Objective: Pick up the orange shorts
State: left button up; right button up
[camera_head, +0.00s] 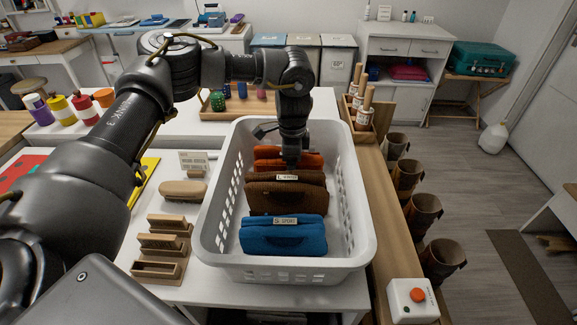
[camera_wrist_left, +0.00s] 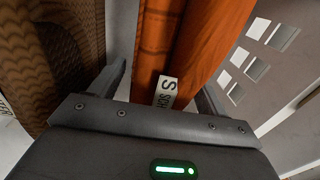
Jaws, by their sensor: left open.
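The orange shorts (camera_head: 312,160) are folded at the far end of the white basket (camera_head: 213,215), behind a brown folded garment (camera_head: 287,198) and a blue one (camera_head: 283,238). My left gripper (camera_head: 291,158) points down into the basket over the orange shorts and hides their middle. In the left wrist view, the orange shorts (camera_wrist_left: 180,45) with a white "S" label lie between the spread fingers of my left gripper (camera_wrist_left: 165,82). It is open, and whether the fingers touch the cloth is unclear. My right gripper is not seen.
The perforated basket wall (camera_wrist_left: 255,50) is close beside one finger; the brown garment (camera_wrist_left: 50,45) is beside the other. A brush (camera_head: 183,191) and wooden holders (camera_head: 163,245) stand left of the basket. A red-button box (camera_head: 412,300) is at front right.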

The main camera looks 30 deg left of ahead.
pick_arm(q)
jog(key=shift+c, duration=0.5)
jog(key=c, duration=1.1)
